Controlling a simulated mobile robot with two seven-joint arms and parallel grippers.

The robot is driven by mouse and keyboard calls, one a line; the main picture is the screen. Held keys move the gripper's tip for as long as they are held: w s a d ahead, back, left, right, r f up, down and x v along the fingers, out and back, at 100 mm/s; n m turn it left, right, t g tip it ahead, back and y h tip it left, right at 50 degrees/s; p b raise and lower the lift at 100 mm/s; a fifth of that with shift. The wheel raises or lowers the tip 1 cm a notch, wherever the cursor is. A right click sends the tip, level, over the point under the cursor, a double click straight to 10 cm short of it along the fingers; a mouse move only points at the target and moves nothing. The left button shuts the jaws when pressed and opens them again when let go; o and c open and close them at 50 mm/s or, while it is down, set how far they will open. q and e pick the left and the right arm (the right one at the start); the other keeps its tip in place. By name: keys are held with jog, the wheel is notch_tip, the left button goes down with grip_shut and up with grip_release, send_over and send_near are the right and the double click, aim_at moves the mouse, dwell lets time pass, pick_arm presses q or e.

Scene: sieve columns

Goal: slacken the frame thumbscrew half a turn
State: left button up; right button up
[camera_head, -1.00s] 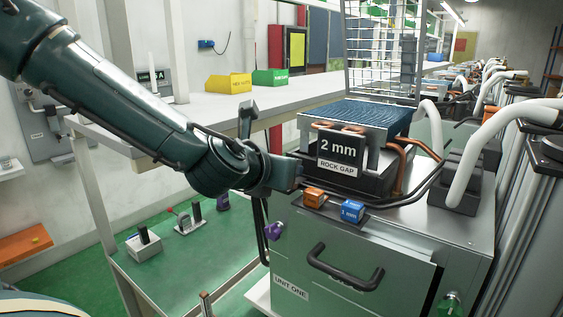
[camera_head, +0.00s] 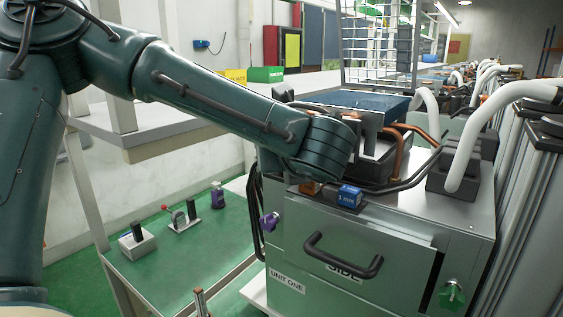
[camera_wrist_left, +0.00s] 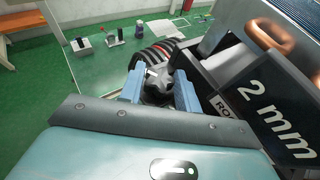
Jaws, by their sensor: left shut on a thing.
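A dark star-shaped knob (camera_wrist_left: 157,80), which looks like the frame thumbscrew, sits between the blue fingers of my left gripper (camera_wrist_left: 158,93) in the left wrist view. The fingers are shut on it, one on each side. It is beside the black frame bearing the "2 mm" sign (camera_wrist_left: 275,110). In the head view my left forearm reaches over the unit (camera_head: 400,215) and hides the gripper, the knob and most of the sign. My right gripper is not in view.
An orange block and a blue block (camera_head: 350,197) sit on the unit's front edge, close under my arm. Bent copper pipes (camera_head: 403,140) are right of the frame. A green-topped bench (camera_head: 190,255) stands left.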

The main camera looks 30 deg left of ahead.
pick_arm(q)
jog(key=shift+r+y, duration=0.1)
jog(key=shift+y, duration=0.2)
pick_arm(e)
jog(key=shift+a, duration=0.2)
pick_arm(q)
jog(key=o, duration=0.5)
jog(key=shift+o, duration=1)
jog(key=shift+a, duration=0.1)
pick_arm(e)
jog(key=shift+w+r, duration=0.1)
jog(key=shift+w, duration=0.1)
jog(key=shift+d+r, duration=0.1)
